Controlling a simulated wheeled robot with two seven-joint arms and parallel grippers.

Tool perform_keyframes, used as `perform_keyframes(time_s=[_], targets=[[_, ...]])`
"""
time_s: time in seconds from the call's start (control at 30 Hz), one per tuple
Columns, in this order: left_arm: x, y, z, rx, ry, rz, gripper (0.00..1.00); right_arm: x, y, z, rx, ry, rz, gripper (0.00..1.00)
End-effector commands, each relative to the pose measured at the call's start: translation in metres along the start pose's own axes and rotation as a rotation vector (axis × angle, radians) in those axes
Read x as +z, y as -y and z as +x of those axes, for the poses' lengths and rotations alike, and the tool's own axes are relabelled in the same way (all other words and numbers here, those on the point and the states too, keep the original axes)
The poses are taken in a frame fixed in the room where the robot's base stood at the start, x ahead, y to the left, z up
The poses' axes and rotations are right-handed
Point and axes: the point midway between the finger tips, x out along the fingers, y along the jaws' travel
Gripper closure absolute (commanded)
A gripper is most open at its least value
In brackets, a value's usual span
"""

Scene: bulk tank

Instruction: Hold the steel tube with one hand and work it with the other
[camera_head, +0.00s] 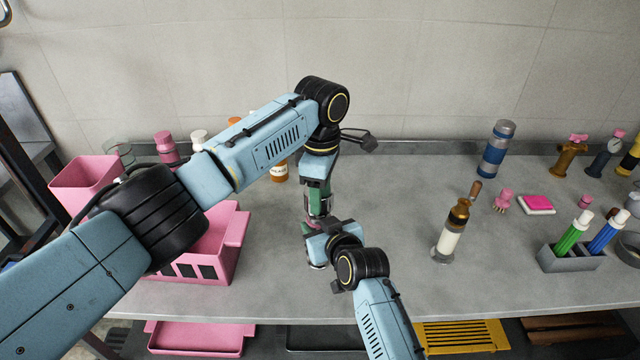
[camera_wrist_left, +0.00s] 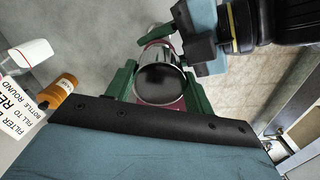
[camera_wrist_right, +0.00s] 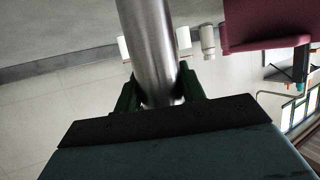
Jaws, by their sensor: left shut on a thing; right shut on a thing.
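The steel tube shows in the right wrist view (camera_wrist_right: 150,45) as a bare shiny cylinder running up from between the green fingers. My right gripper (camera_wrist_right: 158,92) is shut on it. In the left wrist view a round dark end with a bright metal rim (camera_wrist_left: 160,78) sits between the green fingers of my left gripper (camera_wrist_left: 160,98), which is shut on the tube. In the head view my left gripper (camera_head: 318,202) points down, just above my right gripper (camera_head: 315,236), which reaches in from the front right. Both grippers and arms hide most of the tube there.
A pink crate (camera_head: 238,228) stands left of the grippers. A bottle with a brown and gold top (camera_head: 452,230), a blue-banded steel cylinder (camera_head: 495,150) and a grey holder (camera_head: 570,263) with green and blue items stand right. The grey counter between is clear.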

Motion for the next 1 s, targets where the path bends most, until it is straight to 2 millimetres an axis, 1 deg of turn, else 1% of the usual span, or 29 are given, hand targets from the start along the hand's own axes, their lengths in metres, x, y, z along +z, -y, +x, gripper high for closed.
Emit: perform_keyframes(time_s=[0.47,0.8,1.0], targets=[[0.0,0.0,0.0,0.0,0.0,0.0,0.69,0.001,0.0,0.0,0.0,0.001,0.0,1.0],[0.0,0.0,0.017,0.0,0.001,0.0,0.69,0.001,0.0,0.0,0.0,0.001,0.0,1.0],[0.0,0.0,0.018,0.0,0.001,0.0,0.69,0.0,0.0,0.0,0.0,0.001,0.0,1.0]])
